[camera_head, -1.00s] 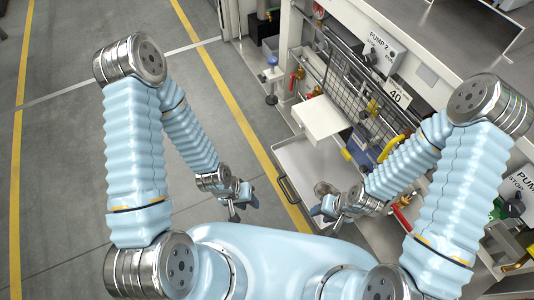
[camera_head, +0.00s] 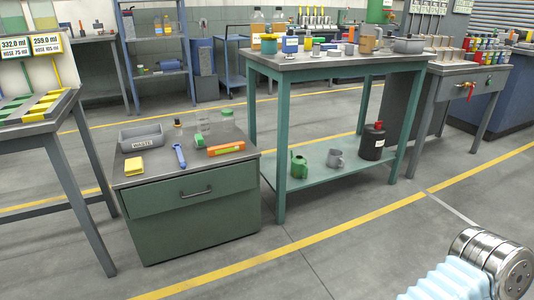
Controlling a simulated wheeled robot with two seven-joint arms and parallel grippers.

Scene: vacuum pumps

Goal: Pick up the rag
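I cannot clearly make out a rag. A small yellow block-like thing (camera_head: 133,165), perhaps a folded cloth or a sponge, lies at the front left of a low green cabinet's top (camera_head: 218,166). It is too small to tell which. Both my grippers are out of view. Only part of one of my arms (camera_head: 490,262) shows at the bottom right, far from the cabinet.
A grey waste bin (camera_head: 141,136), a blue tool (camera_head: 179,155) and an orange-green level (camera_head: 233,147) share the cabinet top. A green-legged bench (camera_head: 345,62) with a lower shelf stands to the right. The floor in front (camera_head: 330,265) is clear.

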